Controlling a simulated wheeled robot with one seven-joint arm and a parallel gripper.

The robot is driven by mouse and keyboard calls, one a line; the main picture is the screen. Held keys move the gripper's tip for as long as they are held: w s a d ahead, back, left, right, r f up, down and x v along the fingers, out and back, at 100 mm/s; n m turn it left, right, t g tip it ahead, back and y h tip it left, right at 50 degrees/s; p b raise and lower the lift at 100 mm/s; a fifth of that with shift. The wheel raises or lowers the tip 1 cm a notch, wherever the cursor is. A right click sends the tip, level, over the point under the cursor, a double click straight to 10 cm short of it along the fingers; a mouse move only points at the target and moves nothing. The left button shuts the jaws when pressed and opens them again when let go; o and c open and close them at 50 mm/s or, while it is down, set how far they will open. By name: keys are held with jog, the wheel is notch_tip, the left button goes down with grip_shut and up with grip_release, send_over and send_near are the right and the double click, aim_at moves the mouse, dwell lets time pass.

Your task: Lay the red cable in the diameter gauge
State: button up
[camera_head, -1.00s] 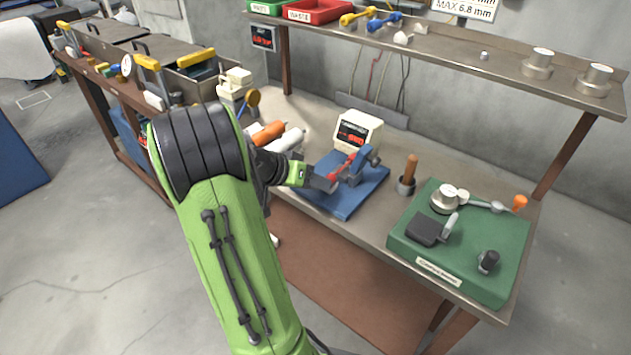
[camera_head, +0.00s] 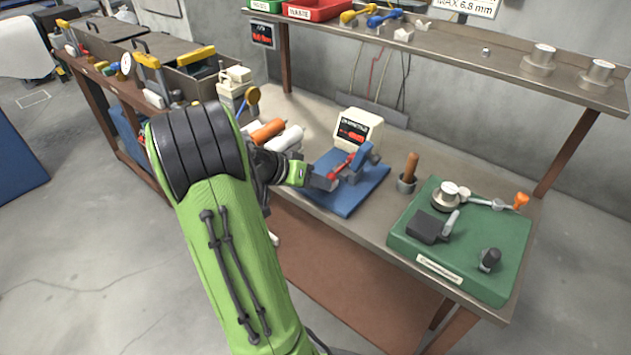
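The diameter gauge is a blue base plate (camera_head: 345,205) with a white display box (camera_head: 358,128) and a blue-grey clamp (camera_head: 361,158) on it. The red cable (camera_head: 342,167) is a short red piece at the clamp, between the clamp and my gripper. It slopes up to the right and looks to be at or in the clamp; exact contact is unclear. My gripper (camera_head: 325,182) is at the cable's lower left end, low over the left part of the blue base. Its fingers are small and partly hidden, so I cannot tell whether they hold the cable.
A green board (camera_head: 472,262) with fixtures is at the right of the bench. A cup with a wooden handle (camera_head: 409,170) stands between it and the gauge. Orange (camera_head: 268,130) and white (camera_head: 287,138) rolls lie behind my wrist. A shelf (camera_head: 450,62) runs above the back.

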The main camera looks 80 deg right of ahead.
jog(key=o, duration=0.5)
jog(key=shift+c, duration=0.2)
jog(key=shift+w+a+r, duration=0.2)
jog(key=shift+w+r, duration=0.1)
jog(key=shift+w, duration=0.05)
jog(key=p+v, duration=0.5)
jog(key=v, duration=0.9)
jog(key=shift+a+r, duration=0.3)
jog(key=shift+a, duration=0.05)
